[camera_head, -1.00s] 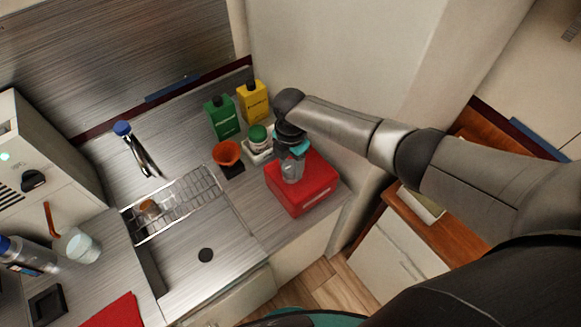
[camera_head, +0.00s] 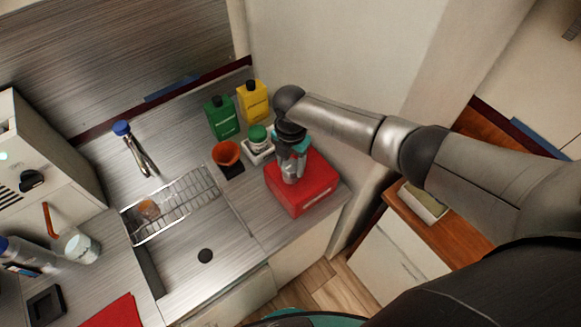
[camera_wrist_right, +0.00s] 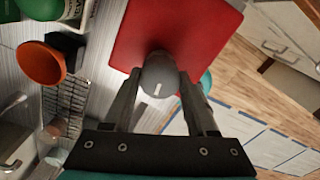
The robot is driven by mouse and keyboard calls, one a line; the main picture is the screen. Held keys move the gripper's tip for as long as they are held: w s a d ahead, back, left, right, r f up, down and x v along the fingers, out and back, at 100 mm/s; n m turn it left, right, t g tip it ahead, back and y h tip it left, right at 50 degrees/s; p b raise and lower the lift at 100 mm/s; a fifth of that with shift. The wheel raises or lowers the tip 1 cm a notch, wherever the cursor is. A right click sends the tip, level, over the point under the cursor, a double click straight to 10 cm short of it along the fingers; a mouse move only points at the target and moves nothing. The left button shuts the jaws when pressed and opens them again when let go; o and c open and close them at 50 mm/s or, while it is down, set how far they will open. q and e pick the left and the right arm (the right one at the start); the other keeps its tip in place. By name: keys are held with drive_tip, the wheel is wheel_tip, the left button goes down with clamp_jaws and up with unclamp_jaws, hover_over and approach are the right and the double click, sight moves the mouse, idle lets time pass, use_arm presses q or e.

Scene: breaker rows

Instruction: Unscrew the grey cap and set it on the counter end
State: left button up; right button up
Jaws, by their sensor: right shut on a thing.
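The grey cap (camera_wrist_right: 160,76) is a rounded grey piece with a small white mark, seen from above in the right wrist view. My right gripper (camera_wrist_right: 160,88) has its two fingers on either side of it and is shut on it. In the head view, my right gripper (camera_head: 291,172) points down over the red block (camera_head: 312,196), and its fingers hide most of the cap. The red block also shows beneath the cap in the wrist view (camera_wrist_right: 200,25). What lies directly under the cap is hidden. My left gripper is not in view.
A green-topped jar (camera_head: 258,135), an orange funnel-like cup (camera_head: 227,152), and green (camera_head: 222,119) and yellow (camera_head: 253,102) bottles stand close to the left. A sink with a wire rack (camera_head: 180,203) lies further left. Bare counter (camera_head: 268,228) shows beside the red block.

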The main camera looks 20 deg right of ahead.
sight(291, 165)
drive_tip(key=shift+r, duration=2.25)
